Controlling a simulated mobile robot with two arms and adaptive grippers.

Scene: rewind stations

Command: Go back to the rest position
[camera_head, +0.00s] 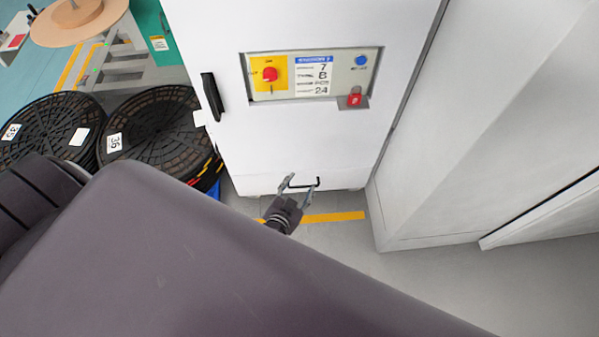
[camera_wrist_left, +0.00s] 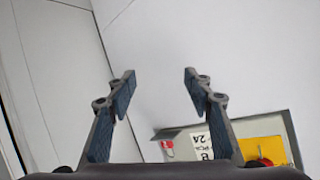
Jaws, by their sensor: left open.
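My left gripper (camera_head: 297,189) is open and empty, low in front of the white cabinet (camera_head: 320,140) in the head view. In the left wrist view its two fingers (camera_wrist_left: 160,88) stand apart with nothing between them, facing the white cabinet front. My large dark arm link fills the lower left of the head view and hides much of the floor. My right gripper does not show in either view.
The cabinet has a recessed panel (camera_head: 316,74) with a red knob (camera_head: 270,74), a blue button (camera_head: 361,60) and a red padlock (camera_head: 354,98), plus a black handle (camera_head: 212,96). A white wall (camera_head: 450,120) is right; grey floor (camera_head: 430,285) is clear.

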